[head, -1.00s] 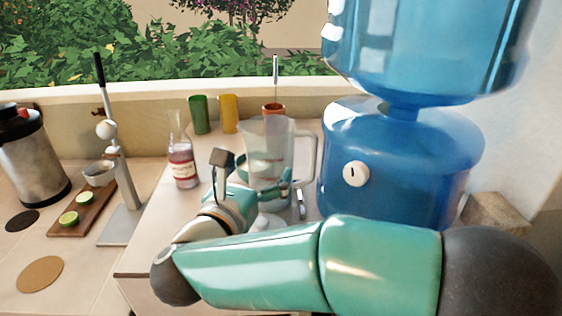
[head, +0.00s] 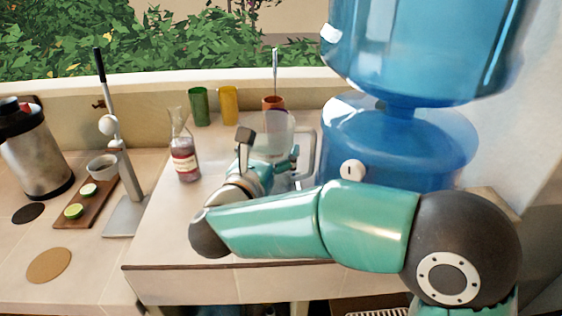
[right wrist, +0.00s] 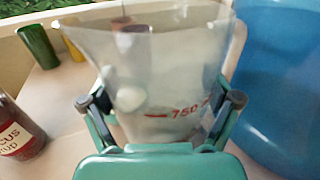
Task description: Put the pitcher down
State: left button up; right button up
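The pitcher (head: 280,126) is clear, with a handle on its right side. It stands upright over the back of the counter, just left of the blue water dispenser. In the right wrist view the pitcher (right wrist: 160,75) shows a red 750 mark and fills the space between my fingers. My right gripper (head: 272,172) is shut on the pitcher's body, with a finger on each side in the right wrist view (right wrist: 164,108). My gripper and arm hide the pitcher's base in the head view, so I cannot tell whether it touches the counter. My left gripper is out of view.
The water dispenser (head: 400,140) stands close on the right. A syrup bottle (head: 184,160) is to the left. The counter (head: 165,235) is bare at front left.

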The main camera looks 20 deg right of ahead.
aim_at(270, 118)
jog(key=c, duration=0.8)
jog(key=shift+o, duration=0.2)
jog(key=shift+r, duration=0.25)
jog(key=shift+r+b, duration=0.5)
jog(key=shift+r, duration=2.6)
jog(key=shift+s+a+r, duration=0.1)
jog(key=shift+s+r, duration=0.05)
jog(key=shift+r, duration=0.05)
jog(key=b+v, duration=0.5)
jog(key=v, duration=1.2)
jog(key=shift+s+a, duration=0.2)
